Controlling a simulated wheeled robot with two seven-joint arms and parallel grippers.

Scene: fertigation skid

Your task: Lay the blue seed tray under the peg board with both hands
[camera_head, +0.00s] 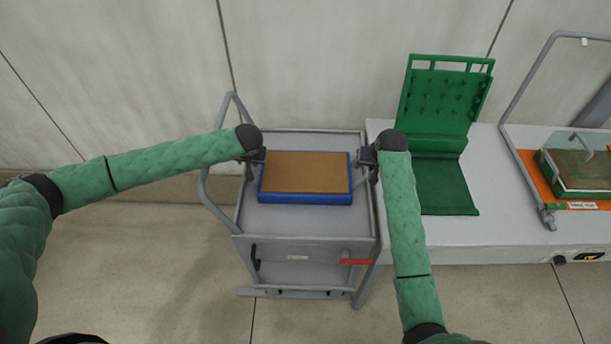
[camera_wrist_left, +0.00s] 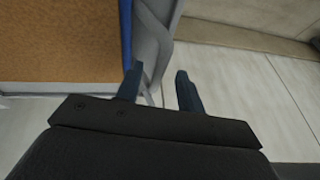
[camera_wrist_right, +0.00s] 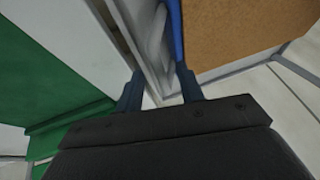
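The blue seed tray (camera_head: 305,198), filled flat with brown soil, lies on top of the grey cart (camera_head: 300,222). The green peg board (camera_head: 440,100) stands tilted up on the bench at the right, with a flat green base (camera_head: 445,188) in front of it. My left gripper (camera_head: 258,157) is at the tray's left side; its fingers (camera_wrist_left: 158,80) are apart, with the blue rim (camera_wrist_left: 126,30) by one finger. My right gripper (camera_head: 368,160) is at the tray's right side; its fingers (camera_wrist_right: 160,88) are apart, with the rim (camera_wrist_right: 177,35) by one finger. Contact is unclear.
The grey bench (camera_head: 490,225) adjoins the cart on the right. At its right end a covered tray (camera_head: 580,170) sits on an orange plate under a grey bar frame (camera_head: 520,95). The cart's handle (camera_head: 207,185) rises at its left. A wall stands behind.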

